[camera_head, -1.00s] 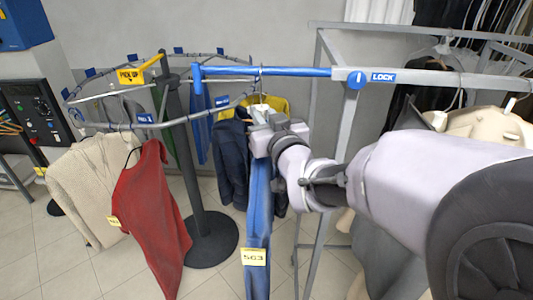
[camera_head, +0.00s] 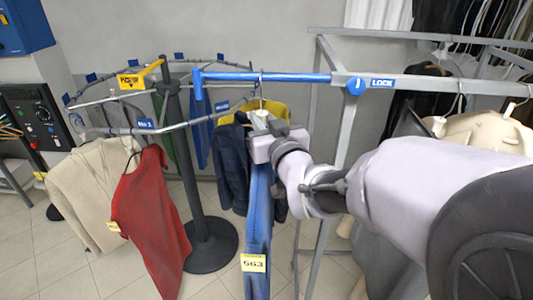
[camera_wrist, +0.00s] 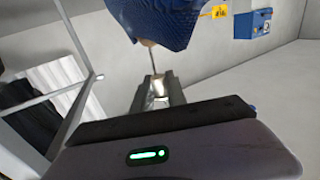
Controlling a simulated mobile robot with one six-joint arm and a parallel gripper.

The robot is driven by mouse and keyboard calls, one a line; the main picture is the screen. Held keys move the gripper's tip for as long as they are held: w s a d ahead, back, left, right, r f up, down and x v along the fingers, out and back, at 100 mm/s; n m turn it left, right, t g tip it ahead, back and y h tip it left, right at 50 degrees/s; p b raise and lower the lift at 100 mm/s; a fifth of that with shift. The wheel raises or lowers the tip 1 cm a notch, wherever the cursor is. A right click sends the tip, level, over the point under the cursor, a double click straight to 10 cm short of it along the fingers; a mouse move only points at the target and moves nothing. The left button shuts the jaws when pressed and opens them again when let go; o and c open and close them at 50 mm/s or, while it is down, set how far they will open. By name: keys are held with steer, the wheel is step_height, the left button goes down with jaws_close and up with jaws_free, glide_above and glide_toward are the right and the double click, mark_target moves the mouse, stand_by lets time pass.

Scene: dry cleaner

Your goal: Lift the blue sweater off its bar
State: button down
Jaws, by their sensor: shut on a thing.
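The blue sweater (camera_head: 258,205) hangs long and narrow below my gripper (camera_head: 262,118) in the head view, with a yellow number tag (camera_head: 253,263) near its lower end. Its thin hanger hook (camera_head: 261,90) rises to the blue bar (camera_head: 280,76); whether it rests on the bar or is clear is too small to tell. In the wrist view, my gripper (camera_wrist: 158,92) is shut on the hanger just by the blue knit garment (camera_wrist: 165,20). The fingertips are partly hidden by the wrist in the head view.
A round rail (camera_head: 150,130) on a dark post (camera_head: 185,150) holds a red garment (camera_head: 150,210) and a cream one (camera_head: 90,190) at left. A dark blue garment (camera_head: 232,165) hangs just behind the sweater. A grey rack frame (camera_head: 345,130) stands right, with a LOCK label (camera_head: 382,83).

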steer(key=shift+f, duration=0.1)
steer(key=shift+w+r+b, duration=0.1)
steer(key=shift+r+b, duration=0.3)
steer(key=shift+r, duration=0.95)
steer(key=shift+s+r, duration=0.2)
steer(key=shift+r, duration=0.25)
steer(key=s+d+r+b, duration=0.1)
steer(key=s+b, duration=0.3)
steer(key=s, duration=1.1)
steer(key=shift+s+d+r+b, duration=0.3)
steer(key=shift+d+b, duration=0.1)
steer(key=shift+d, duration=0.05)
